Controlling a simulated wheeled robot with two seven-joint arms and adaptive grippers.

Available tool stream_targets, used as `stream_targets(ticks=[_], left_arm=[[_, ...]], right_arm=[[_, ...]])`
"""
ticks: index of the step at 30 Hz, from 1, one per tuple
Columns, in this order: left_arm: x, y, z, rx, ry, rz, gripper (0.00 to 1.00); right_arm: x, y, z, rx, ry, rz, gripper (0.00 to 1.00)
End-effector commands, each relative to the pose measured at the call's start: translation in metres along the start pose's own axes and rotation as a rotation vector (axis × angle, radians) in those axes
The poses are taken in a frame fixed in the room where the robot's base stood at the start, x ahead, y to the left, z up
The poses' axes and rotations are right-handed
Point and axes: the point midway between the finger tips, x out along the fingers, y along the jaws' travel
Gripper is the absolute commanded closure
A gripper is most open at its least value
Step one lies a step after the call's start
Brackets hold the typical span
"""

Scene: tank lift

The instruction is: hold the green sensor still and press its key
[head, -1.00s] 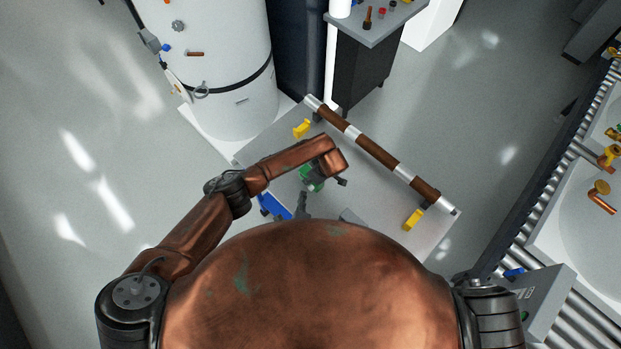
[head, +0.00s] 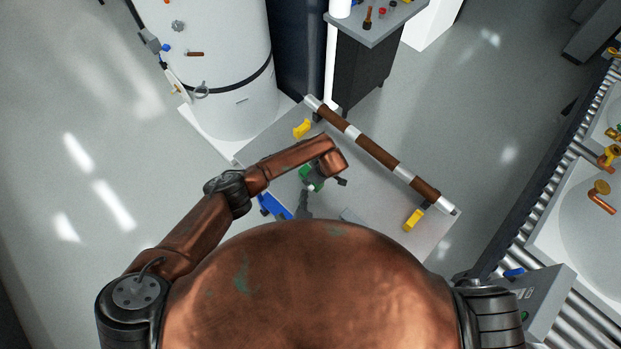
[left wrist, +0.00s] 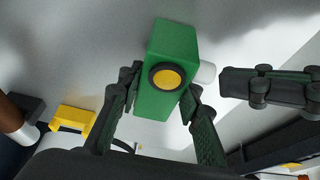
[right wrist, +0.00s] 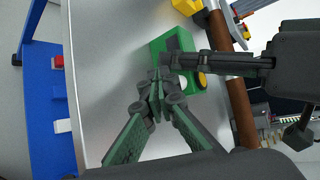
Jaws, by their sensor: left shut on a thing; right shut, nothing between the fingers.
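The green sensor (head: 307,174) is a box held above the grey plate. In the left wrist view, the sensor (left wrist: 168,50) shows a yellow disc in a black ring and a white cylinder (left wrist: 207,73), seemingly its key, on its right side. My left gripper (left wrist: 160,92) is shut on the sensor, one finger on each side. My right gripper (head: 303,204) is shut and empty beside the sensor. In the left wrist view its tips lie just off the white cylinder's end; contact is unclear.
A brown and white bar (head: 378,153) runs along the far edge of the grey plate (head: 262,140). Yellow blocks (head: 302,128) (head: 413,220) sit near it. A blue holder (head: 273,206) lies left of my right gripper. A white tank (head: 215,60) stands behind.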

Motion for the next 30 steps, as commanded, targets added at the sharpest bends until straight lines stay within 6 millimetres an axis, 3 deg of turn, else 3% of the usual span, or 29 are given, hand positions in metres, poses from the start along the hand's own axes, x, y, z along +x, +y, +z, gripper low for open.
stream_targets(ticks=[30], left_arm=[[0.0003, -0.0003, -0.0001, 0.0, 0.0, -0.001, 0.85]], right_arm=[[0.0057, -0.0041, -0.004, 0.0, 0.0, 0.0, 1.0]])
